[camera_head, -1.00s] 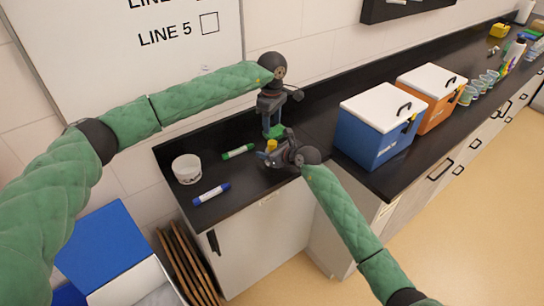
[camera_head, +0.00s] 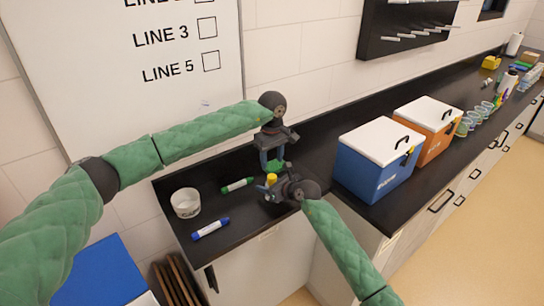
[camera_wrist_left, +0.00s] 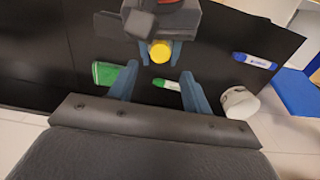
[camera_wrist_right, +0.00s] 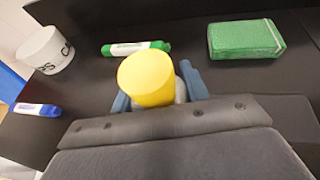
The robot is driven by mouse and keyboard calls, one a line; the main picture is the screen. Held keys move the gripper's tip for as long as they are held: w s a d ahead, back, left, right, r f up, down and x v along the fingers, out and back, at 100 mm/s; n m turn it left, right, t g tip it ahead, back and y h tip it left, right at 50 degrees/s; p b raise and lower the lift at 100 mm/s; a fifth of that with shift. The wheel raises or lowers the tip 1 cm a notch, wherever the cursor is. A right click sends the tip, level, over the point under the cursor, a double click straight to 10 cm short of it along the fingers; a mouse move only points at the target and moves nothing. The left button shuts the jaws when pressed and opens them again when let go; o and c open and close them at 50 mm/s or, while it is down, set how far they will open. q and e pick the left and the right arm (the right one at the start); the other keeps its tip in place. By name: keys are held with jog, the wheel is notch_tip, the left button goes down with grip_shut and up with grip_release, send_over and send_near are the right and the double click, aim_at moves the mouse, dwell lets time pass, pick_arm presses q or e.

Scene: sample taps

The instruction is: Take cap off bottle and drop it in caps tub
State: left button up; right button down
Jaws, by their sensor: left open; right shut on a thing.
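The bottle's yellow cap (camera_head: 271,178) shows between the arms in the head view. The cap also shows large in the right wrist view (camera_wrist_right: 150,80), with a little of the pale bottle (camera_wrist_right: 181,92) behind it. My right gripper (camera_head: 268,187) is shut on the bottle, its fingers around the body below the cap. My left gripper (camera_head: 273,163) is open and empty, pointing down just behind the cap. In the left wrist view the cap (camera_wrist_left: 160,51) lies ahead of its fingers, apart from them. The white caps tub (camera_head: 185,207) stands on the counter to the left.
A green marker (camera_head: 237,185) and a blue marker (camera_head: 210,229) lie on the black counter near the tub. A green sponge-like block (camera_wrist_right: 245,40) lies behind the bottle. A blue cooler (camera_head: 372,175) and an orange cooler (camera_head: 440,140) stand to the right.

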aim_at(272, 176)
pick_arm(q)
jog(key=shift+f, duration=3.55)
jog(key=c, duration=1)
jog(key=shift+n, duration=1.7)
jog(key=o, duration=1.1)
jog(key=shift+c, duration=0.2)
